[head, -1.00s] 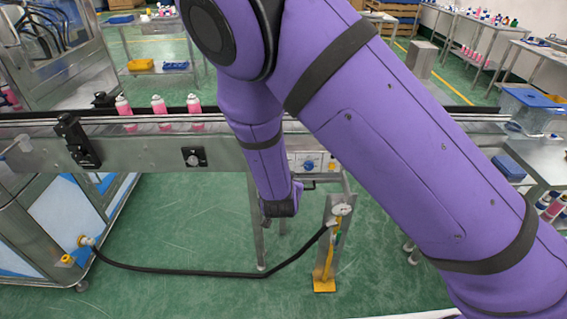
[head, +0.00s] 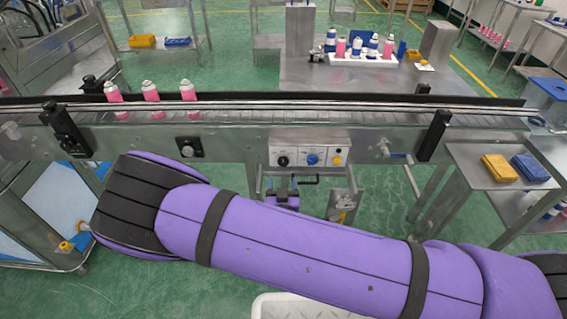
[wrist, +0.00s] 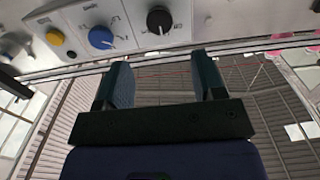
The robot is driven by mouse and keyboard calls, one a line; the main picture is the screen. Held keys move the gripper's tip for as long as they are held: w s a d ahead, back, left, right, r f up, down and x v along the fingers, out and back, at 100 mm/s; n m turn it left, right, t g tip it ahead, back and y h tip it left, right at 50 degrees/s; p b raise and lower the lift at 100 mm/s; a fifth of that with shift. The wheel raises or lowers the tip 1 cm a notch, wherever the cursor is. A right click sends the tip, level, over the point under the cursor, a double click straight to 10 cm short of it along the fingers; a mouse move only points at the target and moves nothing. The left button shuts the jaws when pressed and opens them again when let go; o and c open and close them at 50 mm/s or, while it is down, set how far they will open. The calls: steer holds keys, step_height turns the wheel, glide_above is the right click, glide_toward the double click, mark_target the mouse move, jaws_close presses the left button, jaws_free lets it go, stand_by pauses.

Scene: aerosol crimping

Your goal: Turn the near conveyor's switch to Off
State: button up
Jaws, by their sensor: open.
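A grey control box (head: 310,152) is on the front of the near conveyor (head: 230,145). It carries a black knob (head: 283,160), a blue knob (head: 312,159) and a yellow button (head: 337,159). In the wrist view the order is reversed: yellow button (wrist: 55,37), blue knob (wrist: 101,38), black knob (wrist: 159,20). The labels and knob settings are too small to read. My gripper (wrist: 160,65) is open and empty, with its fingers apart just short of the black knob and not touching it.
Another black knob (head: 188,147) sits on a plate further left on the conveyor's side. Pink cans (head: 151,94) stand on the belt. A side table (head: 470,175) with yellow and blue items stands at right.

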mark_target(283, 162)
steer(key=w, duration=0.9)
steer(key=shift+d, duration=0.15)
steer(key=c, duration=0.9)
